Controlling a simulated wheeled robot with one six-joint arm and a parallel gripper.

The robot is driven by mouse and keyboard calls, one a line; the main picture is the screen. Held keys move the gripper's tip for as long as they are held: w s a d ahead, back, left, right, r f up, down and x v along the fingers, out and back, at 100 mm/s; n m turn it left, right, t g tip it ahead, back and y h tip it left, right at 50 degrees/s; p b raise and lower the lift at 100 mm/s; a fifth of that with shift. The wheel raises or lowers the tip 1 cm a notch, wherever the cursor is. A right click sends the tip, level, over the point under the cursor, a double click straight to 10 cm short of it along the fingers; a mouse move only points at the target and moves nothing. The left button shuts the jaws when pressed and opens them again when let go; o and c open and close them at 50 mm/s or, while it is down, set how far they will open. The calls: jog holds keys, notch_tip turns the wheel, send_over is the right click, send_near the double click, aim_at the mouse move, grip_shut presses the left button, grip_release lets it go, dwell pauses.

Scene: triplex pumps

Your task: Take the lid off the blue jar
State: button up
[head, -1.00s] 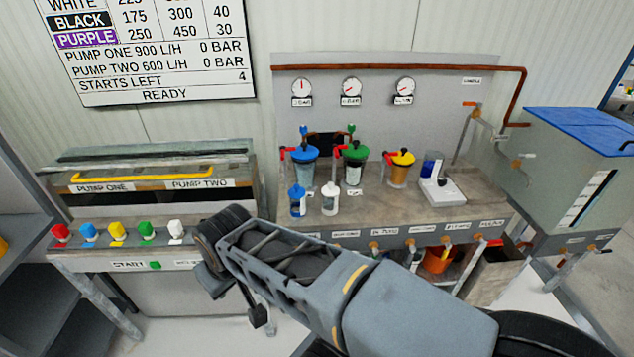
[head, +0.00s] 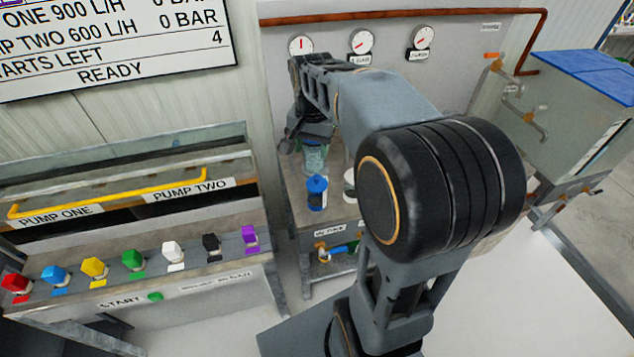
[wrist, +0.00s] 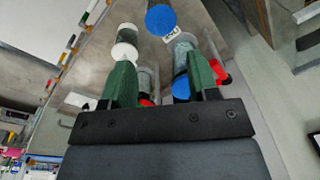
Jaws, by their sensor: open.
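A blue bottle (head: 317,193) and a white bottle (head: 349,186) stand in front of the jar. The gauge panel (head: 460,70) rises behind. Coloured knobs (head: 133,259) line the left console.

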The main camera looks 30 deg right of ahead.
jog(key=w+d+f+m, duration=0.2)
jog(key=w+d, duration=0.1)
send_over(317, 176)
jog(key=shift+m+g, duration=0.3)
jog(key=shift+g, duration=0.1)
notch_tip(317, 176, down, 6)
jog(key=shift+s+f, duration=0.1)
jog(key=shift+s, duration=0.05)
jog(key=shift+f, duration=3.15)
jog(key=shift+c, duration=0.2)
jog(key=c, duration=1)
jog(key=shift+o, duration=0.2)
jog(key=shift+r, duration=0.15)
